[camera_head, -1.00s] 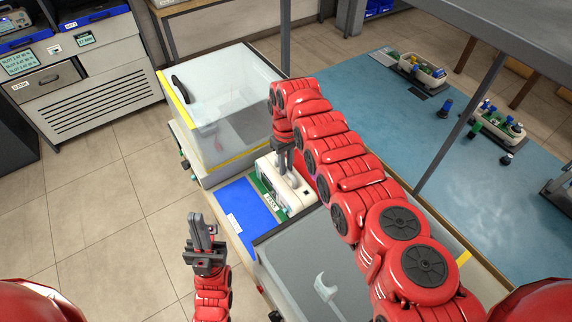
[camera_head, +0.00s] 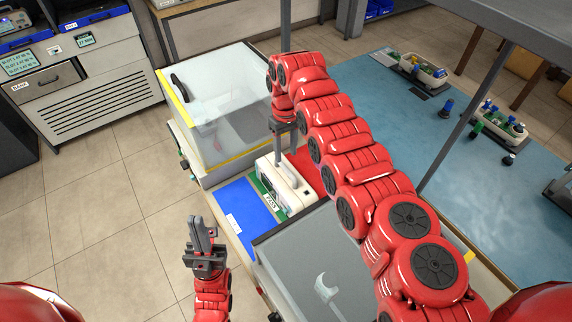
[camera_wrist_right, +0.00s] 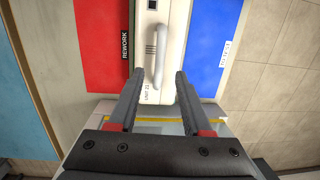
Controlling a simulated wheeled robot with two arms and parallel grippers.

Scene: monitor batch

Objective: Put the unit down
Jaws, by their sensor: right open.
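The unit (camera_head: 288,188) is a white boxy device with a handle on top. It stands upright on a green mat (camera_head: 257,184) with a small white label, between a blue mat and a red mat. In the right wrist view the unit (camera_wrist_right: 172,40) and its handle show just ahead of the fingertips.
A clear-lidded box (camera_head: 225,100) stands beyond, another (camera_head: 310,255) nearer. A blue-topped table (camera_head: 400,130) lies right.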

